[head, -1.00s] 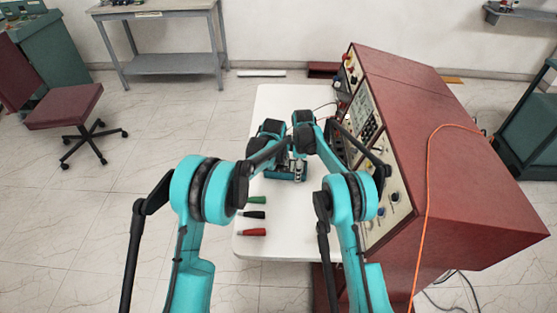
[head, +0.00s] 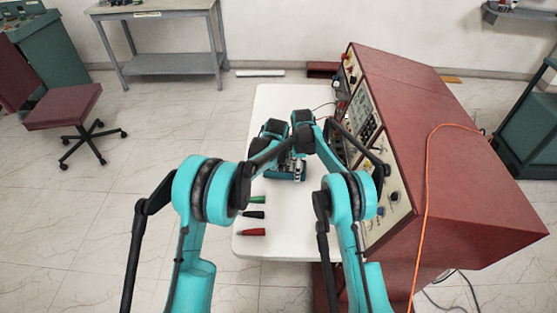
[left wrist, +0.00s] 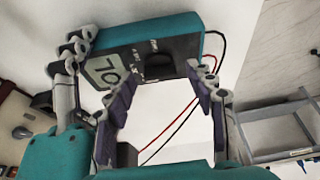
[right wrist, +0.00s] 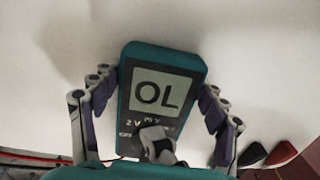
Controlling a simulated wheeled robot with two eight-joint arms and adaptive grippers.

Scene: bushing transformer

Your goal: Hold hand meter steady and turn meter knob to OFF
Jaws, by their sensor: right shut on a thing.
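The hand meter has a teal case, a dark face and a screen reading OL. It lies face toward the camera in the right wrist view (right wrist: 162,93) and shows tilted in the left wrist view (left wrist: 150,58). My right gripper (right wrist: 160,112) is shut on the meter, one finger along each long side. A grey and dark piece at the lower middle of the face covers the knob area; I cannot tell its setting. My left gripper (left wrist: 158,108) has its fingers apart, close to the meter. In the head view my arms partly hide the meter.
The white table (head: 262,185) carries green, black and red handled items (head: 252,232) near its front left. A red console (head: 440,150) with a sloped instrument panel stands along the table's right side. Red and black leads (left wrist: 172,128) run from the meter.

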